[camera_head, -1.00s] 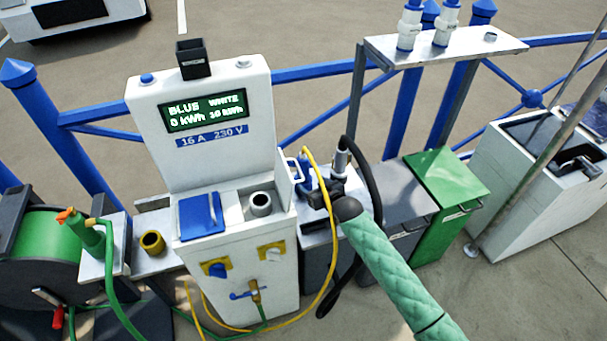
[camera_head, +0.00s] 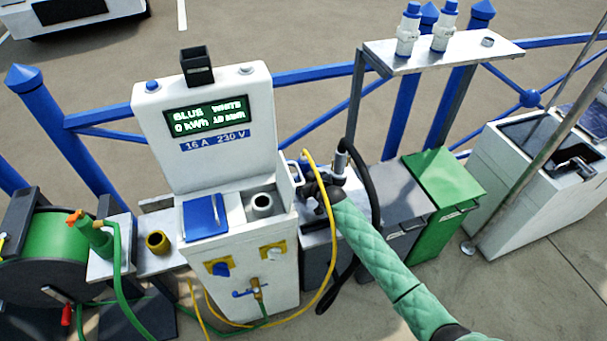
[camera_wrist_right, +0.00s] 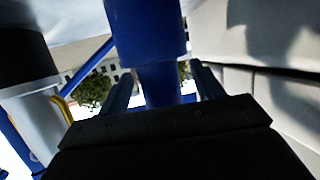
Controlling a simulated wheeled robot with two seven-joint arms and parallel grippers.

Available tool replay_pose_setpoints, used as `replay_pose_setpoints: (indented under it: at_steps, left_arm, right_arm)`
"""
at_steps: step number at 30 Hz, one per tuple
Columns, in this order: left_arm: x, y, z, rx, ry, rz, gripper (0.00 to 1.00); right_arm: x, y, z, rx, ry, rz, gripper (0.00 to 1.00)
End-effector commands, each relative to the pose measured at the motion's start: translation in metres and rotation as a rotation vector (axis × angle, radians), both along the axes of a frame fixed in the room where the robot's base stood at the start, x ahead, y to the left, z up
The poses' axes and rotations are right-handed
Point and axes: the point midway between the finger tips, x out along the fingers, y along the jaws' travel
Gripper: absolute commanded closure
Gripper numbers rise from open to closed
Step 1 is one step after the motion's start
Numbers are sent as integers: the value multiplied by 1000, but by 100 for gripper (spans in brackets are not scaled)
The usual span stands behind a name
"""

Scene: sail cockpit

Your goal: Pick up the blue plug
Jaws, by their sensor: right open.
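The blue plug (camera_wrist_right: 146,30) fills the top middle of the right wrist view as a thick blue cylinder with a narrower blue part below it. My right gripper (camera_wrist_right: 165,88) is open, with one finger on each side of that narrower part; whether they touch it I cannot tell. In the head view my right gripper (camera_head: 312,190) is a dark shape beside the white pedestal's right side, at the end of my green-sleeved arm. The plug is mostly hidden there, near the top of the yellow cable (camera_head: 327,185). My left gripper is out of view.
The white pedestal (camera_head: 215,140) with a green display stands left of my right gripper. A grey nozzle with a black hose (camera_head: 372,190) is close on its right. A green cabinet (camera_head: 440,180), a raised shelf (camera_head: 465,48) and a green hose reel (camera_head: 60,240) stand around.

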Motion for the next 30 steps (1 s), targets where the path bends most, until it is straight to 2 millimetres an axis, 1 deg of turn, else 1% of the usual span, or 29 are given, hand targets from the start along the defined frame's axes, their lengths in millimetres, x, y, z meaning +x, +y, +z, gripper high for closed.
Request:
replay_pose_setpoints:
  at_steps: [9, 11, 15, 18, 26, 30]
  left_arm:
    - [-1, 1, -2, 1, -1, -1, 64]
    - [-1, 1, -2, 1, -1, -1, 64]
    - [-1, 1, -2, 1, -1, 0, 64]
    - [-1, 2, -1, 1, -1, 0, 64]
    - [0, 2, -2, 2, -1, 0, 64]
    - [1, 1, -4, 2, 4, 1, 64]
  right_arm:
    - [2, 1, -2, 0, 0, 0, 34]
    - [2, 1, -2, 0, 0, 0, 46]
    - [2, 1, -2, 0, 0, 0, 73]
    - [2, 1, -2, 0, 0, 0, 91]
    - [3, 1, 0, 0, -1, 0, 91]
    - [3, 2, 11, 2, -3, 0, 91]
